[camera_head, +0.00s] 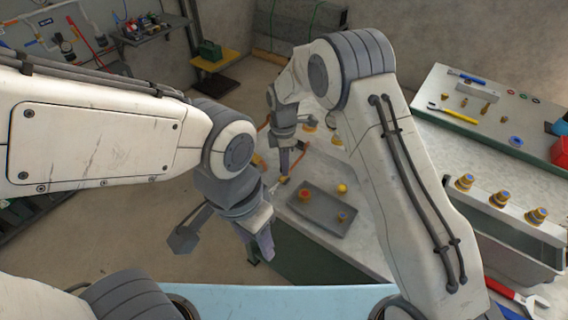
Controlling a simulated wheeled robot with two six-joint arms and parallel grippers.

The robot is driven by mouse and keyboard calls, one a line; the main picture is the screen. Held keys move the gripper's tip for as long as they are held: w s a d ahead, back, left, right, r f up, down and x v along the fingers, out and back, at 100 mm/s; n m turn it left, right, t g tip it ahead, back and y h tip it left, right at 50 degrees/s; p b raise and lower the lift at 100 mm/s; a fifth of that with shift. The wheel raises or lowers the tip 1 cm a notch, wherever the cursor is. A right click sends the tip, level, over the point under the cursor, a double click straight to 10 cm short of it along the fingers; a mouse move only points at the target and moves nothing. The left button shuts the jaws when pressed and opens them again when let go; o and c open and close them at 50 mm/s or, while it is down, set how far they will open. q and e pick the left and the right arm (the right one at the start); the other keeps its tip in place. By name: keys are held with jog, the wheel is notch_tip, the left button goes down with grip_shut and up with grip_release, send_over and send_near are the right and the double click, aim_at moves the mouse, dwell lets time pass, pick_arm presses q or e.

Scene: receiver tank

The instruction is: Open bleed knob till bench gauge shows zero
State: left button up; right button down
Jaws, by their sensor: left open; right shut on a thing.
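My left gripper (259,247) is open and points down over the floor, beside the left edge of the grey bench (365,245). It holds nothing that I can see. My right gripper (284,173) points down at the bench's left edge and is shut on a small orange-yellow thing (283,181), mostly hidden by the fingers. I cannot tell whether this is the bleed knob. An orange hose-like piece (299,157) lies just right of it. I cannot make out the bench gauge or its reading; my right arm hides part of the bench.
A dark tray (309,217) with small yellow and orange parts lies on the bench close to both grippers. At right are a bin (520,265) topped by several brass fittings and a worktop (470,95) with tools. Open floor lies left of the bench.

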jog(key=shift+r+n, duration=0.1)
jog(key=shift+n, duration=1.7)
jog(key=c, duration=0.5)
grip_release()
jog(key=shift+c, duration=0.2)
notch_tip(320, 180, up, 10)
jog(key=b, duration=0.2)
jog(key=shift+w+r, duration=0.2)
jog(key=shift+a, duration=0.1)
